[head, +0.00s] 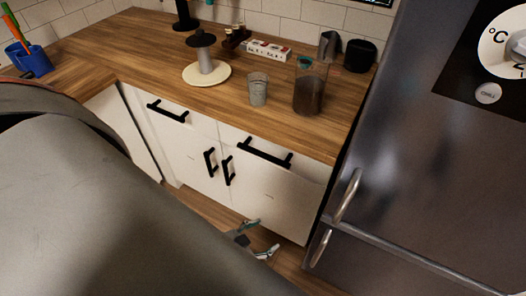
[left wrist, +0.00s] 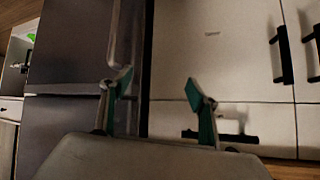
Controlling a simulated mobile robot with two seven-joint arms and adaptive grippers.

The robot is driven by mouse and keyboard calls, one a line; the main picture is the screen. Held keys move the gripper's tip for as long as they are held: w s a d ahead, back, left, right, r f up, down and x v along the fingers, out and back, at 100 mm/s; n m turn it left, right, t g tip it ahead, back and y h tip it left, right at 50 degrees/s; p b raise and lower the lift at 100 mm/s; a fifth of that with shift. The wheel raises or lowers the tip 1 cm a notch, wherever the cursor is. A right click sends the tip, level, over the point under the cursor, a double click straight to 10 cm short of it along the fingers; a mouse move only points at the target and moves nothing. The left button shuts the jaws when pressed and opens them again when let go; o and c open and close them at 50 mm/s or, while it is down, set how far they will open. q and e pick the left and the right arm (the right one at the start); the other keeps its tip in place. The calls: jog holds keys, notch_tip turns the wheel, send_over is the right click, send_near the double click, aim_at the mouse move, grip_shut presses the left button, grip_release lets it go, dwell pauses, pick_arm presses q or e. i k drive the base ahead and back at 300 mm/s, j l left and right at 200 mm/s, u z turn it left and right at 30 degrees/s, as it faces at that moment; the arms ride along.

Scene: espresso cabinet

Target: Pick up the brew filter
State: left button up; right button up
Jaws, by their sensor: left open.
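I cannot pick out a brew filter for certain in either view. In the head view, a clear glass (head: 258,90) and a taller dark-tinted jug (head: 309,90) stand on the wooden counter, with a small grey metal pitcher (head: 328,46) and a black cup-like container (head: 360,56) behind them. My left gripper (head: 261,238) is open and empty, low in front of the white cabinet doors and well below the counter top. Its two green-padded fingers stand apart in the left wrist view (left wrist: 158,82). My right gripper is not in view.
White cabinets with black handles (head: 265,152) lie under the counter (head: 145,55). A steel fridge (head: 430,140) with handles stands right. The counter's front middle is clear.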

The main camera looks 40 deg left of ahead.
aim_at(202, 41)
jog(key=u, duration=1.55)
jog(key=j+z, duration=0.1)
jog(key=z, duration=0.3)
jog(key=i+j+z, duration=0.1)
jog(key=z, duration=0.3)
jog(key=j+z, duration=0.2)
jog(key=z, duration=0.2)
jog(key=j+z, duration=0.25)
jog(key=j, duration=0.2)
jog(key=k+j+z, duration=0.15)
jog(key=j+z, duration=0.15)
jog(key=j, duration=0.15)
